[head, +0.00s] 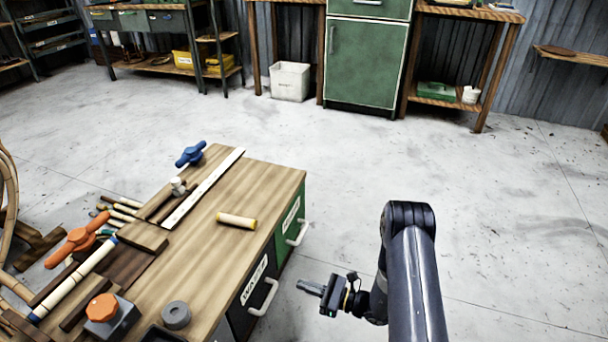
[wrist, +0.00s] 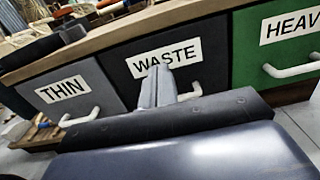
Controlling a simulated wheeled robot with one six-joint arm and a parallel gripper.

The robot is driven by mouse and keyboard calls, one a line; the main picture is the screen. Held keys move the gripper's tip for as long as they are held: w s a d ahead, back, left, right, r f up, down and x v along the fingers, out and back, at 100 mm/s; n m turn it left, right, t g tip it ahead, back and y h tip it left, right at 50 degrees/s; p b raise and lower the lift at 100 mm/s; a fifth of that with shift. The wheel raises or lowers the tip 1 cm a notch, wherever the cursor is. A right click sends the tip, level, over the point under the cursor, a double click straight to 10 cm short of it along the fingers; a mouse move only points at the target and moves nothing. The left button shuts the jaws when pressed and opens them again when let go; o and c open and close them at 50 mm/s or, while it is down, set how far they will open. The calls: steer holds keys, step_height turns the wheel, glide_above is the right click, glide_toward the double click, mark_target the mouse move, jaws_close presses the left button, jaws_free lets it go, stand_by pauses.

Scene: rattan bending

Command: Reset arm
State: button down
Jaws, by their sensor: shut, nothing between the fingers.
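My gripper (head: 312,287) is at the right side of the wooden workbench (head: 262,183) in the head view, apart from it and over the floor. Its fingers are shut and empty, pointing left toward the drawer fronts. In the wrist view the closed fingers (wrist: 158,85) stand in front of the dark WASTE drawer (wrist: 205,75), overlapping its handle in the picture. Whether they touch that handle cannot be told. My arm reaches in from the bottom right of the head view.
The THIN drawer (wrist: 68,92) and green HEAVY drawer (wrist: 250,45) flank the WASTE drawer; all look shut. The floor (head: 500,210) to the right is clear.

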mark_target(254, 268)
steer(key=b+x, duration=0.2)
steer(key=x, duration=1.1)
steer(key=shift+a, duration=0.3)
steer(key=shift+f, duration=0.1)
